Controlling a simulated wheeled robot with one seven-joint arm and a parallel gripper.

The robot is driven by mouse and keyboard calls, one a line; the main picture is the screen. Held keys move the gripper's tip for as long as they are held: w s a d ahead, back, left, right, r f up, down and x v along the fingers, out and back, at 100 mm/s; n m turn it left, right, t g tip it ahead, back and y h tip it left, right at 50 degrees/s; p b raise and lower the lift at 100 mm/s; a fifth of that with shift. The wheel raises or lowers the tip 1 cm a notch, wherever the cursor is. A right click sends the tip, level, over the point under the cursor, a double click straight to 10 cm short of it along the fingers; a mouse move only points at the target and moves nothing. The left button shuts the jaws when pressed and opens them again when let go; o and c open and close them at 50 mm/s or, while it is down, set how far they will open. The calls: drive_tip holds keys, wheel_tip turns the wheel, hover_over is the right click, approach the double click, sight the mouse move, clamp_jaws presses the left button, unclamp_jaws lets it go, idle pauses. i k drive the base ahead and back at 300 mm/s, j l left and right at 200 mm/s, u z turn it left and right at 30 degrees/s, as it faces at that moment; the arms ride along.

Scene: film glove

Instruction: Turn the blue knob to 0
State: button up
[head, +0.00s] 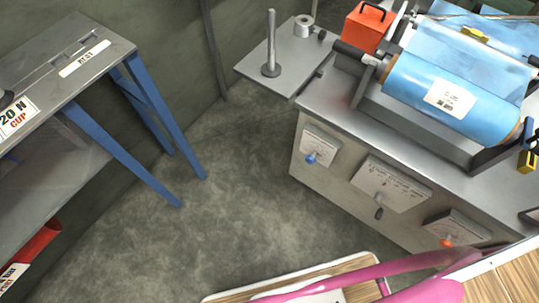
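The blue knob (311,158) is small and sits on a pale plate (320,141) at the left end of the grey cabinet's front. It sticks out from the plate's lower left part. Printed marks show on the plate, but they are too small to read, and I cannot tell which mark the knob points to. My gripper is not in view, and nothing touches the knob.
The grey cabinet (334,193) also bears a dark knob (379,213) and an orange-red knob (447,243). A blue film roll (455,96) lies on top. Blue table legs (166,118) stand left. Open floor (235,185) lies between. A pink bar (385,268) crosses the bottom.

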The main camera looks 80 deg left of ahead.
sight(310, 159)
drive_tip(key=u, duration=0.4)
drive_tip(key=l+u, duration=0.1)
drive_tip(key=u, duration=0.35)
drive_tip(key=k+u, duration=0.1)
drive_tip(key=u, duration=0.75)
drive_tip(key=k+u, duration=0.1)
drive_tip(key=u, duration=0.3)
drive_tip(key=k+u, duration=0.2)
drive_tip(key=k+j, duration=0.25)
drive_tip(key=j+z, duration=0.15)
drive_tip(key=j, duration=0.25)
drive_tip(key=k+j+z, duration=0.2)
drive_tip(key=j, duration=0.15)
drive_tip(key=j+z, duration=0.15)
drive_tip(key=j, duration=0.25)
drive_tip(key=k+j+z, duration=0.2)
drive_tip(key=j, duration=0.15)
drive_tip(key=k+j+z, duration=0.15)
drive_tip(key=j, duration=0.2)
drive_tip(key=i+j+z, duration=0.15)
drive_tip(key=j, duration=0.2)
drive_tip(key=i, duration=0.15)
drive_tip(key=j, duration=0.05)
